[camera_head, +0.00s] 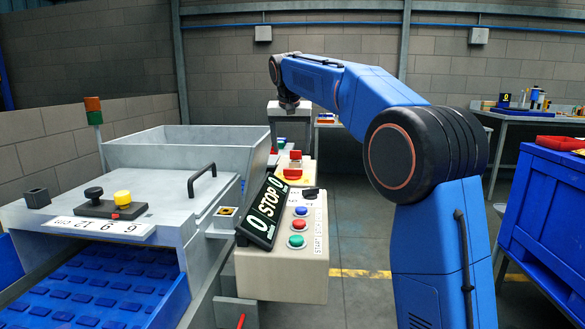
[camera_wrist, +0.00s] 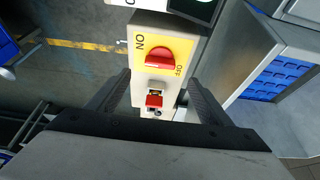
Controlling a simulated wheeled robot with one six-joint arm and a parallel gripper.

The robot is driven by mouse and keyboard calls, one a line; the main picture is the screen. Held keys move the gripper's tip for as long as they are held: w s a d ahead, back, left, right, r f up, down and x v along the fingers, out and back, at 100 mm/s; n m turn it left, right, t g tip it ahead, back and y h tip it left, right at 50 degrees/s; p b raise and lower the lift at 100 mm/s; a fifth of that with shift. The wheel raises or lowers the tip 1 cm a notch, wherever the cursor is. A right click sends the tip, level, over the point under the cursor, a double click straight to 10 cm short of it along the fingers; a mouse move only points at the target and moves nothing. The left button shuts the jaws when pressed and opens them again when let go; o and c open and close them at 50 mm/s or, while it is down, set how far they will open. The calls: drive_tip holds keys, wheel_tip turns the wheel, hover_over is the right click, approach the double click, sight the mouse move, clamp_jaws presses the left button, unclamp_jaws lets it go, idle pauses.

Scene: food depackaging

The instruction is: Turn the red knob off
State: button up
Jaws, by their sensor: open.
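The red knob (camera_wrist: 158,57) sits on a yellow plate (camera_wrist: 180,46) in the wrist view. The plate is marked ON at the left and OFF at the lower right. The knob's grip lies roughly crosswise in the picture; I cannot tell which mark it points to. The yellow plate also shows in the head view (camera_head: 282,184), behind the control box. My gripper (camera_wrist: 160,80) is open, its two dark fingers spread to either side below the knob, with nothing held. In the head view the arm's end (camera_head: 288,103) hangs above the plate area.
A smaller red part (camera_wrist: 154,101) lies below the knob between the fingers. In the head view, a control box (camera_head: 272,275) with buttons and a STOP display (camera_head: 268,211) stands in front. A grey hopper (camera_head: 180,155) is at left, a blue cabinet (camera_head: 545,205) at right.

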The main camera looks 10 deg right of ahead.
sight(293, 173)
drive_tip(key=x, duration=0.9)
drive_tip(key=shift+w+f, duration=0.15)
drive_tip(key=shift+f, duration=0.2)
drive_tip(key=c, duration=1)
drive_tip(key=shift+c, duration=0.2)
